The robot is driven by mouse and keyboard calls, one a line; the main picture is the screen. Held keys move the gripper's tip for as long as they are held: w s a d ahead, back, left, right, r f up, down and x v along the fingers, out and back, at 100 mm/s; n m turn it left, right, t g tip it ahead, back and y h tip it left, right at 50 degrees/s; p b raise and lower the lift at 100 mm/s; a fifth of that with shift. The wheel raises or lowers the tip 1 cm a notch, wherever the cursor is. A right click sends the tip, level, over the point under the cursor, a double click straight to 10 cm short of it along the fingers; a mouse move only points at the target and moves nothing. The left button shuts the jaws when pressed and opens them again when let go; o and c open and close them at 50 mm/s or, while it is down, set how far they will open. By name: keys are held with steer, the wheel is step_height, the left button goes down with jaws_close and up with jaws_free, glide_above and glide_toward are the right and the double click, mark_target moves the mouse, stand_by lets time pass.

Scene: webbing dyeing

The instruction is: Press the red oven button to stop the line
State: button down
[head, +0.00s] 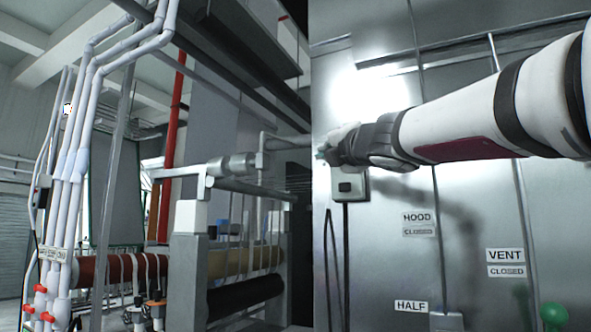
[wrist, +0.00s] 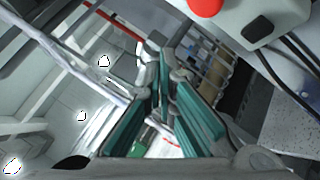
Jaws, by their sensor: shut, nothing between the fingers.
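The red button (wrist: 206,6) shows at the top of the wrist view, cut by the frame edge. It sits on a light grey box (wrist: 258,18) with a dark spot on it. In the head view, the lower part of the box (head: 349,187) shows on the metal panel, and my gripper and wrist hide its upper part and the button. My gripper (head: 323,150) is in front of the box's upper left. In the wrist view, my gripper (wrist: 161,62) has its teal-padded fingers shut and empty. The fingertips are left of and below the button, apart from it in the picture.
The metal panel (head: 385,270) bears HOOD, VENT and HALF labels and a green knob (head: 553,316) at lower right. Dark cables run down from the box. Rollers (head: 245,293) and frames stand to the left, with white pipes (head: 75,170) at far left.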

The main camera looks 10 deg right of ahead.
steer(key=shift+w+d+p, duration=0.25)
steer(key=shift+w+d, duration=0.6)
steer(key=shift+w, duration=0.3)
steer(key=shift+w+d+p, duration=0.25)
steer(key=shift+w+d, duration=0.55)
steer(key=shift+w, duration=0.3)
steer(key=shift+w+d, duration=0.3)
steer(key=shift+w, duration=0.05)
steer(key=shift+w+d+p, duration=0.35)
steer(key=shift+w, duration=0.15)
stand_by(0.6)
steer(key=shift+s+a, duration=0.1)
steer(key=shift+s, duration=0.05)
stand_by(0.3)
steer(key=shift+s+a, duration=0.5)
steer(key=shift+s, duration=0.2)
steer(key=shift+s+a+b, duration=0.35)
steer(key=shift+s+a, duration=0.4)
steer(key=shift+s, duration=0.25)
steer(key=shift+s+a+b, duration=0.35)
steer(key=shift+s+a, duration=0.4)
steer(key=shift+s, duration=0.25)
